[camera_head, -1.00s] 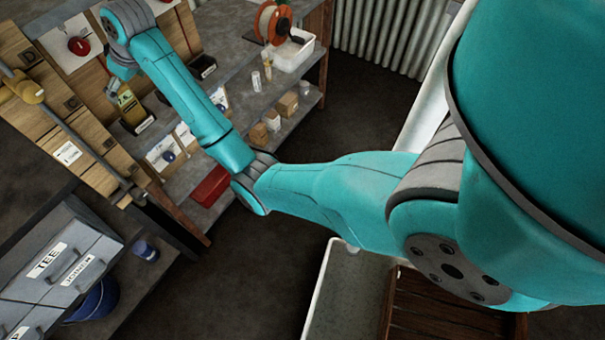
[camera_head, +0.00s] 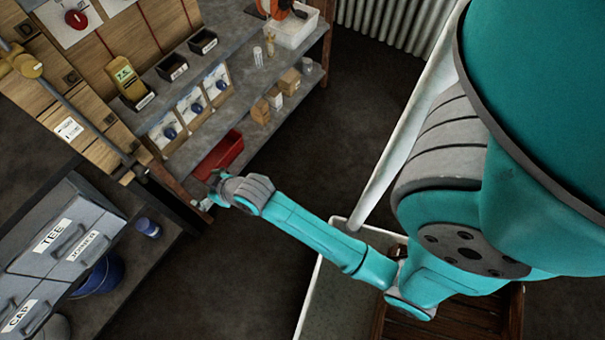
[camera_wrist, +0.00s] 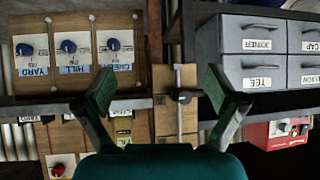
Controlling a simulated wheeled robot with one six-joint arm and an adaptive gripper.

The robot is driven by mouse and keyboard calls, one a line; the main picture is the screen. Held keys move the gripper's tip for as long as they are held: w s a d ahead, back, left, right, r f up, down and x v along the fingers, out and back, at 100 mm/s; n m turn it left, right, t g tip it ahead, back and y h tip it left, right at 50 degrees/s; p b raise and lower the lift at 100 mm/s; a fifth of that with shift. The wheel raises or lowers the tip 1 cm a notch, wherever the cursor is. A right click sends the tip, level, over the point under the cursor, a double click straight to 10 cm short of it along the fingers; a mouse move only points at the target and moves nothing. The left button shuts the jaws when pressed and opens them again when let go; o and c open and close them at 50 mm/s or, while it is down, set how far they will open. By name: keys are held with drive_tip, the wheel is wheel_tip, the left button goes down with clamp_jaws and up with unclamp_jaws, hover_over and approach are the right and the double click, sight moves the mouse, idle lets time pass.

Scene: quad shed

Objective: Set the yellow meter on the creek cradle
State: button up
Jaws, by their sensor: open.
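The yellow meter (camera_head: 126,77) stands in the leftmost of three small black cradles on the upper shelf in the head view. That cradle's label (camera_head: 145,101) is too small to read. In the wrist view, part of the meter (camera_wrist: 122,125) shows beyond my fingers, beside the panel reading CREEK (camera_wrist: 115,47). My gripper (camera_head: 208,190) is apart from the meter, in front of the shelf's lower left end. In the wrist view, my gripper (camera_wrist: 160,100) is open, with nothing between its fingers.
Two other black cradles (camera_head: 172,67) (camera_head: 203,41) stand empty to the right. Three blue-knobbed panels, one of them here (camera_head: 166,131), lie below. A red bin (camera_head: 219,153) is near my gripper. Drawers (camera_head: 62,240) stand at lower left. Open floor (camera_head: 290,160) lies right.

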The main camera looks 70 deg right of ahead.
drive_tip(key=s+a+t, duration=0.1)
drive_tip(key=s+a, duration=0.2)
drive_tip(key=s, duration=0.7)
drive_tip(key=s+a+r+t, duration=0.1)
drive_tip(key=s+a+r, duration=0.1)
drive_tip(key=s+r, duration=0.5)
drive_tip(key=s+a+r+n+t+y, duration=0.1)
drive_tip(key=s+r, duration=0.6)
drive_tip(key=s, duration=0.9)
drive_tip(key=shift+a+r+t, duration=0.35)
drive_tip(key=shift+a+t, duration=0.25)
drive_tip(key=shift+a, duration=0.35)
